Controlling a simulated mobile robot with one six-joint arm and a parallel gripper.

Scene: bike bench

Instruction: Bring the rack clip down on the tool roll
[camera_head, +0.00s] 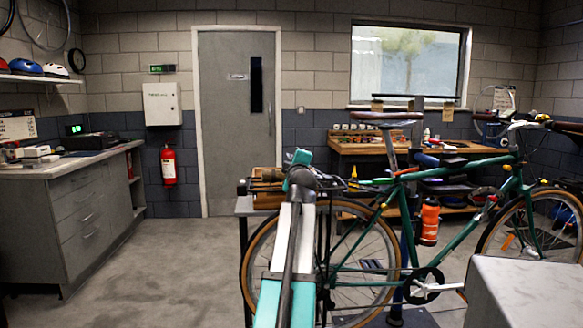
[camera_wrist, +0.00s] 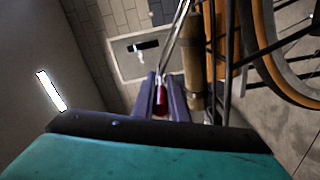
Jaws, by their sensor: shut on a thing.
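My gripper (camera_wrist: 160,82) shows in the wrist view with its two fingers closed on the red end of the rack clip (camera_wrist: 162,100). The clip's thin silver bar runs from there up and to the right. The tool roll (camera_wrist: 194,78) is a tan cylinder with dark bands, just right of the fingers. The clip looks apart from the roll, but its height over it is hard to tell. In the head view, part of the tan roll (camera_head: 266,174) shows left of my wrist, over the bike's rear wheel. My arm hides the fingers and clip there.
The green bike (camera_head: 375,255) stands to the right, its rear wheel (camera_head: 256,292) close beside my arm. A wooden workbench (camera_head: 375,148) is behind it. A grey cabinet (camera_head: 85,205) stands at the left. The floor between cabinet and bike is clear.

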